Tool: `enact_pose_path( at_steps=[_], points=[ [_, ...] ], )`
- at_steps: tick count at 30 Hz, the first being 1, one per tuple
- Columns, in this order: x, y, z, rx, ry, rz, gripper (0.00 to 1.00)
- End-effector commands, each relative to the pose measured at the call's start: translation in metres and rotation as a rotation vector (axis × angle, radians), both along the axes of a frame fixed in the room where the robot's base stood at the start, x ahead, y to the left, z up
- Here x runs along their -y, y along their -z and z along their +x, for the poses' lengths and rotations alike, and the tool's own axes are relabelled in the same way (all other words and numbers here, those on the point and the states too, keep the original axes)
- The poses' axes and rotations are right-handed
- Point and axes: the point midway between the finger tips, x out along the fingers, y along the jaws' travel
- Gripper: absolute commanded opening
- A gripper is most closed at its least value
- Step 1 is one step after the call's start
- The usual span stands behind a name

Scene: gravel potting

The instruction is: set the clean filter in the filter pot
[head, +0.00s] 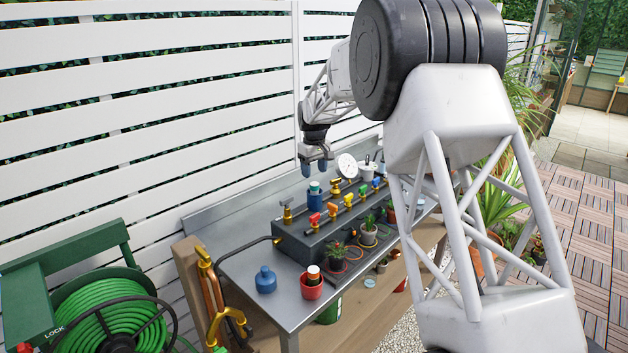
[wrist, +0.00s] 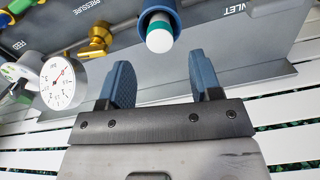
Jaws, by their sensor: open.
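The filter pot (head: 315,203) is a blue cylinder on the dark manifold box, near its back edge. A white filter with a teal band (head: 314,186) stands in its mouth with its top end sticking out; how deep it sits is hidden. In the wrist view the white filter end (wrist: 159,41) shows inside the blue pot rim (wrist: 176,18). My gripper (head: 315,168) is above the pot, pointing down. In the wrist view its two blue fingers (wrist: 158,82) are spread, with nothing between them and apart from the filter.
A white-faced pressure gauge (wrist: 64,82) stands close beside my fingers. Brass and coloured valves (head: 333,210) line the manifold. Potted plants (head: 337,254) stand along the manifold's front.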

Motion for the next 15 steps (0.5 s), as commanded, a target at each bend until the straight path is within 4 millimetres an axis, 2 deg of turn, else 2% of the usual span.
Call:
enact_pose_path(
  at_steps=[6, 15],
  points=[
    [0.000, -0.036, 0.000, 0.002, 0.000, 0.000, 0.58],
    [0.000, -0.061, 0.000, 0.000, 0.000, 0.000, 0.58]
  ],
)
